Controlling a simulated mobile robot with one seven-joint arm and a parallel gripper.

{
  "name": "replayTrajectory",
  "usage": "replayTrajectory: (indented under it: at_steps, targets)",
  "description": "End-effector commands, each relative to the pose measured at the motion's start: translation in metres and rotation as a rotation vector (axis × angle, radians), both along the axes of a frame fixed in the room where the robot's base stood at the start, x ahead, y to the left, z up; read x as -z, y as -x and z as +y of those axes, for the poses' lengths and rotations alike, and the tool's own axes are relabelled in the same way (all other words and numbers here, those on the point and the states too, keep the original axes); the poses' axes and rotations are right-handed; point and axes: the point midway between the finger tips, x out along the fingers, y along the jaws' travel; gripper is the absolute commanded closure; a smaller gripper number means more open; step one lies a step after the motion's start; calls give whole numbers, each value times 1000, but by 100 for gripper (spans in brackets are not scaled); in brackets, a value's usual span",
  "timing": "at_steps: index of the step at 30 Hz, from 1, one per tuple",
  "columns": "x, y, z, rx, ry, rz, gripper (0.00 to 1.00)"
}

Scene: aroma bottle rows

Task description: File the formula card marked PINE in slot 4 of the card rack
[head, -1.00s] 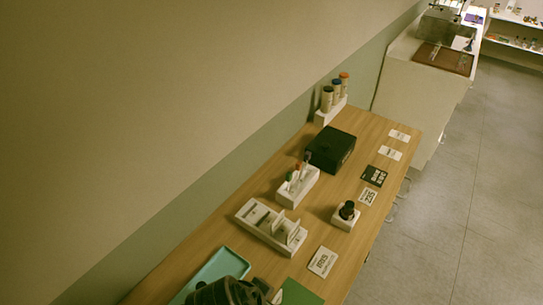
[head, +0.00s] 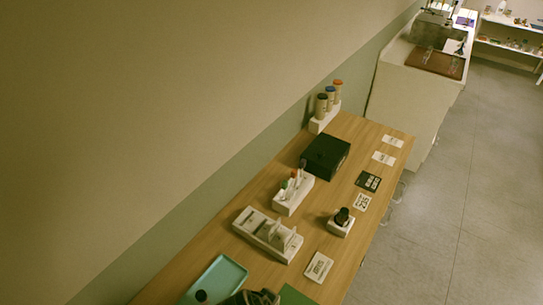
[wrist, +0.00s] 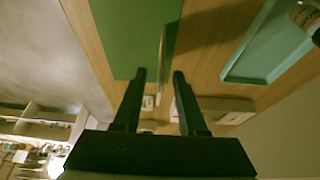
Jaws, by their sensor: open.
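My gripper (wrist: 160,74) is open in the wrist view, its two fingers apart. A thin pale edge, apparently a card seen edge-on (wrist: 163,45), shows in line with the gap between the fingertips, over the green mat's border. Its marking cannot be read, so I cannot tell whether it is the PINE card. The white card rack (head: 240,229) stands on the wooden table in the head view, with several cards or dividers upright toward its right end. Slot numbers are not legible. My gripper's fingertips are hidden in the head view.
A green mat (head: 294,296) and a teal tray (head: 221,284) lie near the front. A white card (head: 319,267) lies right of the rack. Behind are a pen holder (head: 291,201), a dark box (head: 326,156), a bottle on a white block (head: 341,223) and several flat cards.

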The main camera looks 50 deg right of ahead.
Motion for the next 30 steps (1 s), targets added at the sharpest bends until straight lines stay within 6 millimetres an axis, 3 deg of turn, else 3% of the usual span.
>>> replayTrajectory:
  at_steps: [1, 8, 23, 30]
  targets:
    - [0, 0, 0, 0, 0, 0, 59]
    - [-1, 0, 0, 0, 0, -1, 100]
    - [-2, -1, 0, 0, 1, -1, 100]
    - [-32, -2, -1, 0, 4, -8, 100]
